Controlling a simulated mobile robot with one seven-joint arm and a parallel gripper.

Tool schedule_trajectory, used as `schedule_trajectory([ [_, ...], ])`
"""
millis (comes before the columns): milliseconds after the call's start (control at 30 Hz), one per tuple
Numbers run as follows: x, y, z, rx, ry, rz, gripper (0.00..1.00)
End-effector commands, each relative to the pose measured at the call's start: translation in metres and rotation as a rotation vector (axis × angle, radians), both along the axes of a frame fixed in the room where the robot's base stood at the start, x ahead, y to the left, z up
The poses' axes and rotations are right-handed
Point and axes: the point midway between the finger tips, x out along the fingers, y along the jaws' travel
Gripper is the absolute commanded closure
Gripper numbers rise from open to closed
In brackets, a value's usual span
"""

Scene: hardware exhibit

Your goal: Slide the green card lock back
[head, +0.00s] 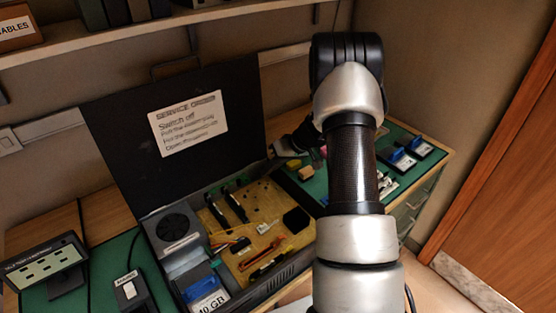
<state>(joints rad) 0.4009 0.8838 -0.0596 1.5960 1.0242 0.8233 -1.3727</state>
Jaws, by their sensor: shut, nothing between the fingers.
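An open computer case (284,290) stands on the bench, its black lid (110,120) raised. Inside is a tan circuit board (272,220) with two long dark slots. A small green spot (243,180) near the far end of a slot may be the green card lock; it is too small to make out its position. My gripper (274,155) is beyond the case's far right corner, above the green mat, apart from the board. It looks shut and empty. My arm hides part of the mat and bench behind it.
A fan unit (172,227) and a blue-handled drive (205,293) sit at the case's left. A switch box (130,291) and a display panel (46,264) stand further left. Blue-handled drives (403,160) and small yellow blocks (305,173) lie on the right mat. The raised lid bounds the back.

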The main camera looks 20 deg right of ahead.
Motion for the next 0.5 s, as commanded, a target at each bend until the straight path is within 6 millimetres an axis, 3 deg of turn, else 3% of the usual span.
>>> schedule_trajectory([
  [200,-0.001,0.031,0.000,-0.001,0.000,0.001,1.00],
  [500,-0.001,0.040,0.000,-0.001,-0.001,0.000,1.00],
])
